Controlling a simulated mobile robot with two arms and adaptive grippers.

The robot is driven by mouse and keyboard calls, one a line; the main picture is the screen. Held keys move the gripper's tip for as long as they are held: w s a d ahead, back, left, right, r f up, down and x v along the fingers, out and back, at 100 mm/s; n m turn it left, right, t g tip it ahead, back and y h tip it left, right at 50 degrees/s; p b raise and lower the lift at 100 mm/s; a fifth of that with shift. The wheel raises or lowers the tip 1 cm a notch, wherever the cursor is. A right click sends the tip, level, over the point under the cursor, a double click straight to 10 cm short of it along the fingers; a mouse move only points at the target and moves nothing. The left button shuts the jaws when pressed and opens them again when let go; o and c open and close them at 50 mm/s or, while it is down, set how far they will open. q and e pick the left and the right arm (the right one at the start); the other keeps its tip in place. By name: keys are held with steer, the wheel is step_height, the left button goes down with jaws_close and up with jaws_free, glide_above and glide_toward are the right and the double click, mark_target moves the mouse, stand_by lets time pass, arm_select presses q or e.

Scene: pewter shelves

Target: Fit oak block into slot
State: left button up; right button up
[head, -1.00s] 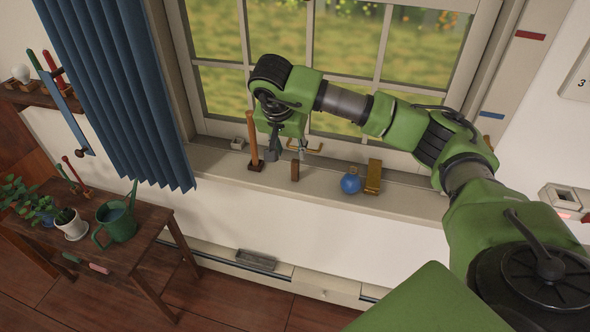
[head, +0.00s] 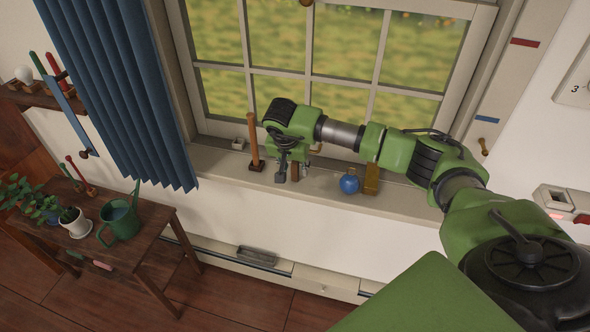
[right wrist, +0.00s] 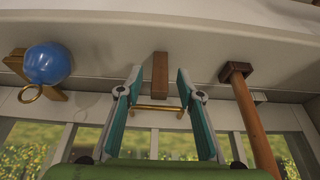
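A small brown wooden block, which looks like the oak block (head: 295,172), stands upright on the windowsill below the window. It also shows in the right wrist view (right wrist: 160,68). My right gripper (head: 291,176) is down at the block, partly hiding it in the head view. In the right wrist view its two teal fingers are apart, with the block between or just beyond their tips and a gap on both sides. A small pale box with a dark opening (head: 238,144) sits on the sill to the left; I cannot tell whether it is the slot. My left gripper is not in view.
A wooden mallet-like tool (head: 255,143) stands close left of the gripper. A blue ball-shaped object (head: 349,184) and a brass-coloured block (head: 371,180) stand to the right. A brass handle (right wrist: 158,108) is behind the block. A blue curtain (head: 120,90) hangs at the left.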

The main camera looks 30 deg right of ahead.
jaws_close()
steer(key=shift+r, duration=0.1)
